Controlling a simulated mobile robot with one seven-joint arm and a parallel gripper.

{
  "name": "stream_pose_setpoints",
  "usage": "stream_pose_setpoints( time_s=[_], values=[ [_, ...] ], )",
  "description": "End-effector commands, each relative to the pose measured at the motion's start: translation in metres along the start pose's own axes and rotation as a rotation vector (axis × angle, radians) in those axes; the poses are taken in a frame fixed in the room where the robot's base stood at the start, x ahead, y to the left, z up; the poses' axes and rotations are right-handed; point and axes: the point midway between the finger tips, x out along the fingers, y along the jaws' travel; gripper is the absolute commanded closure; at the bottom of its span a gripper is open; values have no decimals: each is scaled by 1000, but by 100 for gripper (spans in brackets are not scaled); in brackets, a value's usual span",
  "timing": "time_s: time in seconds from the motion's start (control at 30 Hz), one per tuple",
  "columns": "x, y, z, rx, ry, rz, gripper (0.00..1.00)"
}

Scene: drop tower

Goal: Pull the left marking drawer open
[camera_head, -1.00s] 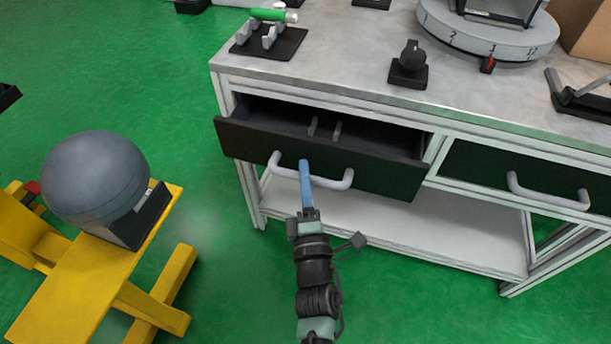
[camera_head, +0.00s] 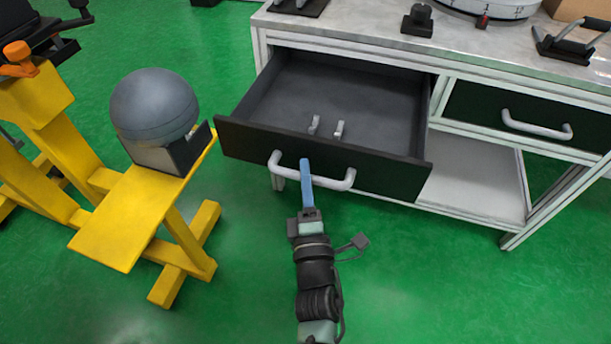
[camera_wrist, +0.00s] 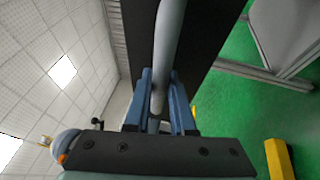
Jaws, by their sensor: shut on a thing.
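The left drawer (camera_head: 380,178) is a dark-fronted drawer standing well out of the bench, with its grey inside in view. Two small light upright pieces (camera_head: 326,127) stand in it near the front. My gripper (camera_head: 305,168) is shut on the light grey bar handle (camera_head: 335,183) of this drawer, near the handle's middle. In the wrist view the blue fingers (camera_wrist: 160,100) lie on both sides of the handle bar (camera_wrist: 168,45). The right drawer (camera_head: 468,110) is shut, with its own grey handle (camera_head: 537,126).
A yellow stand (camera_head: 130,225) with a grey dome (camera_head: 155,105) is to the left, near the drawer's left front corner. The bench top (camera_head: 365,32) holds a black knob (camera_head: 417,20) and a numbered turntable (camera_head: 490,8). Green floor is free in front.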

Motion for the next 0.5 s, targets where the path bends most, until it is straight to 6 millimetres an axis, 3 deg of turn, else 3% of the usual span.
stream_pose_setpoints(
  time_s=[0.3,0.33,0.5],
  values=[
    [0,0,0,0,-1,0,100],
    [0,0,0,0,-1,0,74],
    [0,0,0,0,-1,0,48]
  ],
)
